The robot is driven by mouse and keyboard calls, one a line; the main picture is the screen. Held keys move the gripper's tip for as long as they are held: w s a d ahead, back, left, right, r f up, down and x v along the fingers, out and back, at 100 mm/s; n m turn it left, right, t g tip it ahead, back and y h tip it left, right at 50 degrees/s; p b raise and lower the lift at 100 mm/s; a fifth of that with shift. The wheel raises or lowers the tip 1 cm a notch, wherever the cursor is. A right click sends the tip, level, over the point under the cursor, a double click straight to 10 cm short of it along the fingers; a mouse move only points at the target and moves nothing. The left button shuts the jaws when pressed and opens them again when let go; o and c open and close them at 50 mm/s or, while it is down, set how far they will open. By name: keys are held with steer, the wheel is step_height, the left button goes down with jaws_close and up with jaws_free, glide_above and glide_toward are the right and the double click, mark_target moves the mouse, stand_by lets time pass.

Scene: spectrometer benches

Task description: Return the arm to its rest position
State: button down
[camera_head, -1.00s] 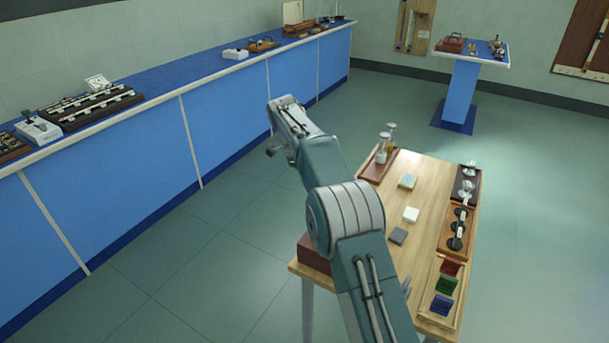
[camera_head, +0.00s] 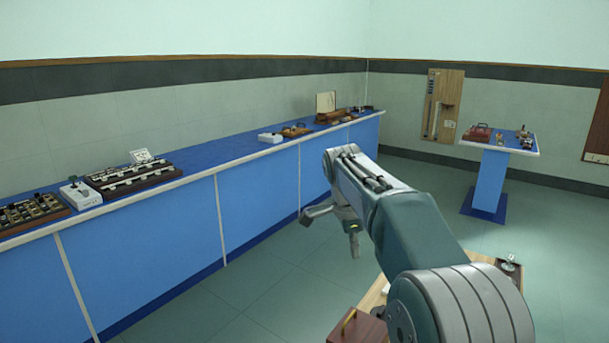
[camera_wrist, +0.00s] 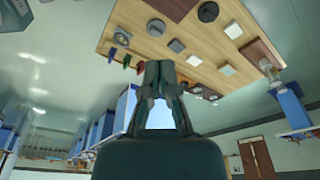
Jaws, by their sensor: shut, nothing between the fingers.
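My gripper (camera_wrist: 158,75) shows in the wrist view with its two fingers together and nothing between them. It is apart from the wooden table (camera_wrist: 205,52), which appears at the top of that view with small items on it. In the head view my arm reaches up from the lower right, and its wrist end is in front of the long blue bench (camera_head: 260,200). The arm hides most of the wooden table (camera_head: 372,298) in the head view.
A red-brown box (camera_head: 358,328) with a brass handle sits at the table's near edge. The long bench bears a dark slotted rack (camera_head: 130,175) and a white device (camera_head: 80,194). A small blue pedestal table (camera_head: 490,185) stands at the back right. Open floor (camera_head: 265,295) lies between bench and table.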

steer(key=s+d+r+n+t, duration=0.25)
steer(key=s+r+n, duration=0.2)
steer(key=s, duration=0.45)
steer(key=s+d+f+n+t, duration=0.1)
steer(key=s+f+n, duration=0.2)
steer(key=s, duration=0.4)
steer(key=s+f+n+t+y, duration=0.1)
steer(key=s+f+n, duration=0.2)
steer(key=s+n, duration=0.2)
steer(key=s+d+f+n+t+y, duration=0.1)
steer(key=s+f+n, duration=0.2)
steer(key=s, duration=0.8)
steer(key=shift+d+n, duration=0.3)
steer(key=shift+n, duration=0.65)
